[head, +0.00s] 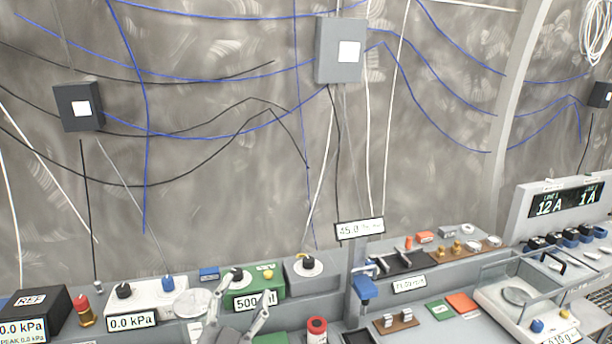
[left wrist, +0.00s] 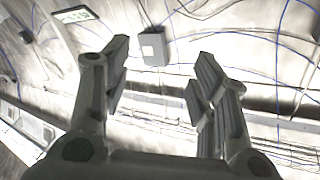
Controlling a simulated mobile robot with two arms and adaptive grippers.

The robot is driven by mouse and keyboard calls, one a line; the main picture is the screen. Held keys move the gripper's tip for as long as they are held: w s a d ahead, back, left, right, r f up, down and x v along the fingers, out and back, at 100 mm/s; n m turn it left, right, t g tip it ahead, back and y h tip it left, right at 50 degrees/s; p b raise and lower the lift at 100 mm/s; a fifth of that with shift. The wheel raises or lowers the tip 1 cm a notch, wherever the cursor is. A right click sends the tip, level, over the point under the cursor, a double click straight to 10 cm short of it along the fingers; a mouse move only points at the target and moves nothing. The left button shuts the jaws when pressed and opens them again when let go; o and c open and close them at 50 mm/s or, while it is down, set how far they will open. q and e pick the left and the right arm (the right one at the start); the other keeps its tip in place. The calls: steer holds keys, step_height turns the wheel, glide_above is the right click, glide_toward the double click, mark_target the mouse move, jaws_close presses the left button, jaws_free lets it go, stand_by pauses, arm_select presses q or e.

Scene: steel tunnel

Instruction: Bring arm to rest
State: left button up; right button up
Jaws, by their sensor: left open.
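My left gripper (head: 238,312) shows at the bottom of the head view, in front of the green box (head: 268,276) with the 500 display. Its two fingers are spread apart with nothing between them. In the left wrist view the same gripper (left wrist: 158,85) is open and empty, its fingers standing apart against the wall. A grey wall box (left wrist: 153,47) shows behind the gap between them. My right gripper is not in either view.
A bench along the wall carries a white box (head: 150,301), a black REF box (head: 36,305), a blue clamp (head: 364,288) and a glass-sided balance (head: 520,300). A red-topped can (head: 317,328) stands right of my left gripper.

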arm_select(q)
steer(key=s+a+f+n+g+y, duration=0.2)
steer(key=s+a+f+g, duration=0.1)
steer(key=f, duration=0.3)
steer(key=s+a+f+n+g+y, duration=0.1)
steer(key=s+a+f+g, duration=0.15)
steer(key=f, duration=0.35)
steer(key=s+a+f+n+g, duration=0.1)
steer(key=s+f+g, duration=0.35)
steer(key=s, duration=0.35)
steer(key=s+a+f+g, duration=0.1)
steer(key=s+f+g, duration=0.2)
steer(key=s+f, duration=0.4)
steer(key=s+a+f+n+g, duration=0.1)
steer(key=s+a+f+g, duration=0.2)
steer(key=s, duration=0.6)
step_height(320, 180, down, 33)
steer(key=s+d+g+b, duration=0.1)
steer(key=s+d+b, duration=0.1)
steer(key=b, duration=0.4)
steer(key=s+a+f+g+b, duration=0.1)
steer(key=s+a+f+b, duration=0.2)
steer(key=s+f, duration=1.3)
step_height(320, 180, down, 4)
steer(key=shift+a+f+m+g+b, duration=0.1)
steer(key=shift+a+m+g+b, duration=0.15)
steer(key=shift+m+b, duration=0.2)
